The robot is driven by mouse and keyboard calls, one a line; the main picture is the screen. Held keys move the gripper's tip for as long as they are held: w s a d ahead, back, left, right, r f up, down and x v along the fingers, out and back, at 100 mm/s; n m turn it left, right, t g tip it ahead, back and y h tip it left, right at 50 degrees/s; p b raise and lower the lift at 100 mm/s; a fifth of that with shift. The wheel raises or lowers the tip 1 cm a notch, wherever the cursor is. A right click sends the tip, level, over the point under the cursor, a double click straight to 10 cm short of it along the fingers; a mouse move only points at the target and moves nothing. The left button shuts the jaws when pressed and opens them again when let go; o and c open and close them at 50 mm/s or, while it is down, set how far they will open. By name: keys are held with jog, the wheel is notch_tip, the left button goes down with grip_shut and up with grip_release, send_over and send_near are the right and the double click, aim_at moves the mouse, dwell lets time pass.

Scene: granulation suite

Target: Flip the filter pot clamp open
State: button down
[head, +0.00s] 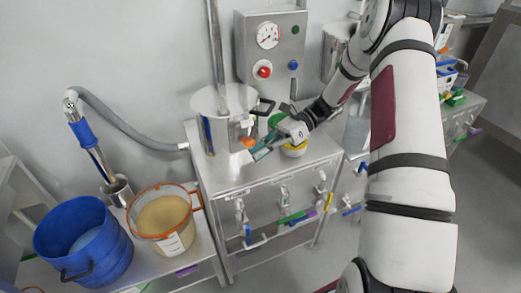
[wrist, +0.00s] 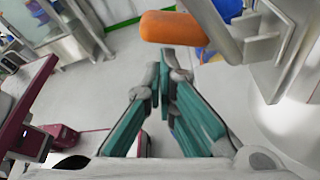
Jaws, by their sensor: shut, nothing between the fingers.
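The filter pot (head: 222,128) is a steel vessel standing on the left part of the steel bench top. Its clamp has an orange handle (head: 248,142) on the pot's front right side. In the wrist view the orange handle (wrist: 170,26) sticks out leftward from a metal clamp bracket (wrist: 263,48) at the upper right. My gripper (head: 260,153) has teal fingers, close to the handle in the head view. In the wrist view my gripper (wrist: 162,62) is shut and empty, its tips just below the handle in the picture; contact cannot be told.
A control box (head: 270,48) with a gauge and buttons is on the wall behind. A small yellow-and-white container (head: 294,150) sits beside my gripper on the bench top (head: 235,178). A blue bucket (head: 83,245) and an orange-rimmed tub (head: 162,217) stand at the lower left.

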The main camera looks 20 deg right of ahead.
jog(key=d+b, duration=0.2)
jog(key=d, duration=0.7)
jog(key=shift+d, duration=0.25)
jog(key=s+a+r+n+h+p, duration=0.1)
jog(key=s+a+r+n+h, duration=0.4)
jog(key=r, duration=0.3)
jog(key=s+a+r+n+h+p, duration=0.1)
jog(key=s+a+r+n+h, duration=0.4)
jog(key=r, duration=0.3)
jog(key=s+a+r+n+t+h+p, duration=0.1)
jog(key=s+r+n+t+h, duration=0.1)
jog(key=s+n, duration=0.3)
jog(key=s+a+r+n+t+h+p, duration=0.1)
jog(key=s+r+n+t+h, duration=0.1)
jog(key=s, duration=1)
jog(key=r+n+t, duration=0.1)
jog(key=r+n, duration=0.1)
jog(key=n, duration=0.1)
jog(key=shift+s+a+n+t+p, duration=0.3)
jog(key=shift+s+a+t+p, duration=0.1)
jog(key=c, duration=2.4)
grip_release()
